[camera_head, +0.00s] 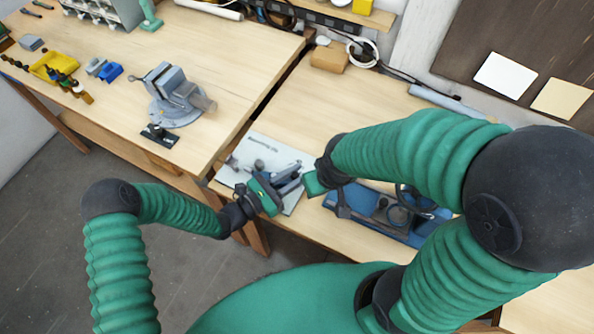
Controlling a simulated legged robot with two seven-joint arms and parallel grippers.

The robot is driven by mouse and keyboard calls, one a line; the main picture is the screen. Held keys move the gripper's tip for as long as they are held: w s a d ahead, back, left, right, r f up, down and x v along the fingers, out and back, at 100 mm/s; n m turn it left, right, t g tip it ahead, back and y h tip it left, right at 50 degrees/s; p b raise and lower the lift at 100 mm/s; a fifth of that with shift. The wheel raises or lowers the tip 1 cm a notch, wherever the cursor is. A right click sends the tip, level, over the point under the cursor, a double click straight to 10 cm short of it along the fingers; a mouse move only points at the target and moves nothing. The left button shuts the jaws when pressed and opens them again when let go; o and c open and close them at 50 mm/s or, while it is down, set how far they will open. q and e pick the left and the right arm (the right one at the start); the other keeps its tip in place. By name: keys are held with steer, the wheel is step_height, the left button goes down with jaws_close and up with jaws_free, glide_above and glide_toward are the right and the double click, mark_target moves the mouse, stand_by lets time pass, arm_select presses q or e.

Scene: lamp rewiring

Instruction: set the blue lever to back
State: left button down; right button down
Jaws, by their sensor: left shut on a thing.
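A pale plate (262,149) with printed lettering lies near the front edge of the right workbench and carries a small grey-blue fixture (289,172). My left gripper (268,197) is at the front of this fixture, shut on a small part that looks like the blue lever. The fingers mostly hide that part, and its setting cannot be read. My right gripper (315,184) is just right of the fixture, over the bench; its fingers are too small and covered to tell whether they are open.
A blue device (372,216) stands right of the plate, partly behind my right arm. A grey vise (173,95) stands on the left bench. A dark gap separates the benches.

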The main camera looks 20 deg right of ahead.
arm_select(q)
steer(key=a+m+g, duration=0.1)
steer(key=s+a+m+g+b, duration=0.1)
steer(key=g, duration=0.1)
steer(key=shift+s+f+h, duration=0.15)
steer(key=shift+s+h, duration=0.05)
steer(key=shift+h, duration=0.1)
steer(key=shift+s+a+m+g+b, duration=0.25)
steer(key=shift+m+g+b, duration=0.1)
steer(key=shift+g, duration=0.25)
steer(key=shift+s+a+m+g+b, duration=0.25)
steer(key=shift+m+g, duration=0.1)
steer(key=shift+g, duration=0.25)
steer(key=shift+s+a+m+g, duration=0.15)
steer(key=shift+a+m+g, duration=0.15)
steer(key=shift+g, duration=0.1)
steer(key=shift+s+a, duration=0.35)
steer(key=shift+a, duration=0.2)
steer(key=c, duration=1.2)
jaws_free()
steer(key=shift+a, duration=0.1)
